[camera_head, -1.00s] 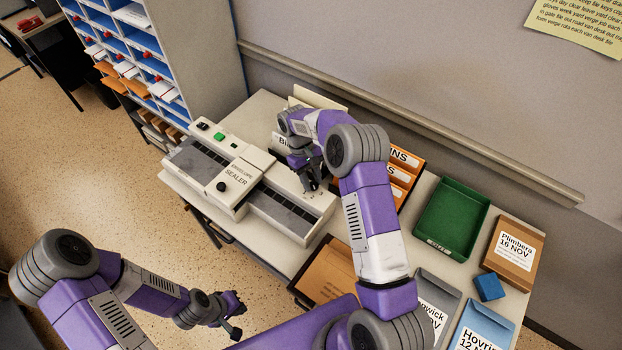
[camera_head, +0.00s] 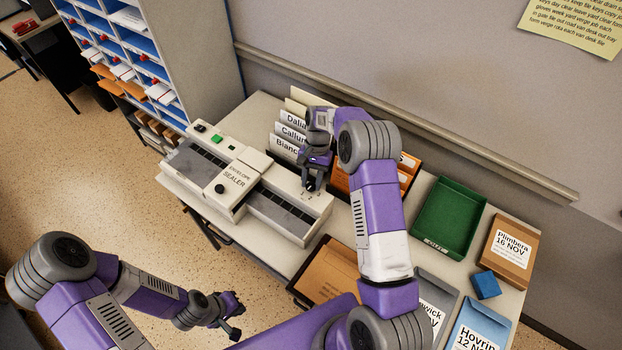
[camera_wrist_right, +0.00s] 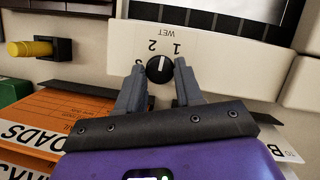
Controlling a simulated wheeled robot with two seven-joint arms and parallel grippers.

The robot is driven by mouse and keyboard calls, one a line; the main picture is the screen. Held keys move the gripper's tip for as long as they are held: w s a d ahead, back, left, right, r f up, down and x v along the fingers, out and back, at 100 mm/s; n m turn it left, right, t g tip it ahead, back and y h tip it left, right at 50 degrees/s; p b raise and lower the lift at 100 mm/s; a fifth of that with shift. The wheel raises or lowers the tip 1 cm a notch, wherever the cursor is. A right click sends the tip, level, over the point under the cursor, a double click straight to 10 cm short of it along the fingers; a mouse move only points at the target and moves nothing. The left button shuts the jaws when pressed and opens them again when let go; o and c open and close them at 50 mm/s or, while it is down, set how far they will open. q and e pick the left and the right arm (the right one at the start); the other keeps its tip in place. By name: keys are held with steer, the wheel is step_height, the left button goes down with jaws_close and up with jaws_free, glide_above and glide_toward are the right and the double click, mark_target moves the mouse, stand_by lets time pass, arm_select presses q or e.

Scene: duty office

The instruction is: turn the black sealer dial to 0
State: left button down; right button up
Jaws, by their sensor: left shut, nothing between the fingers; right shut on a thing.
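The envelope sealer (camera_head: 240,174) is a long cream machine on the table. Its black dial (camera_wrist_right: 159,69) shows in the right wrist view, on a pale face marked WET with numbers around it. The dial's white line points up in that view, between the 1 and the 2. My right gripper (camera_head: 312,187) is at the sealer's right end and hides the dial in the head view. In its wrist view the right fingers (camera_wrist_right: 160,76) are shut on the dial's sides. My left gripper (camera_head: 236,322) is shut and empty, low in front of the table.
A round black knob (camera_head: 220,188) sits on the sealer's middle. Name-labelled file cards (camera_head: 290,133) stand behind the machine. Orange folders (camera_wrist_right: 65,120) and a yellow-ended black fitting (camera_wrist_right: 35,48) are close to the right gripper. A green tray (camera_head: 449,218) lies further right.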

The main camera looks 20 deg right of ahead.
steer(key=m, duration=0.2)
steer(key=m+t+y, duration=0.1)
steer(key=m, duration=0.1)
steer(key=shift+s+d+m+p, duration=0.15)
steer(key=shift+s+m+p, duration=0.05)
steer(key=shift+m+p, duration=0.15)
steer(key=m+t, duration=0.1)
steer(key=m, duration=0.2)
steer(key=shift+s+m+t+y+p, duration=0.15)
steer(key=shift+m+t+y+p, duration=0.15)
steer(key=shift+m+t+p, duration=0.1)
steer(key=m+t, duration=0.1)
steer(key=m, duration=0.1)
steer(key=m+p, duration=0.1)
steer(key=m, duration=0.1)
steer(key=shift+s+r+t, duration=0.1)
steer(key=shift+s+t, duration=0.1)
steer(key=shift+t, duration=0.2)
steer(key=m+t+p, duration=0.1)
steer(key=m, duration=0.3)
steer(key=shift+s+m+h, duration=0.1)
steer(key=shift+m+h, duration=0.15)
steer(key=shift+h, duration=0.15)
steer(key=shift+t, duration=0.3)
steer(key=o, duration=1)
steer(key=shift+o, duration=0.2)
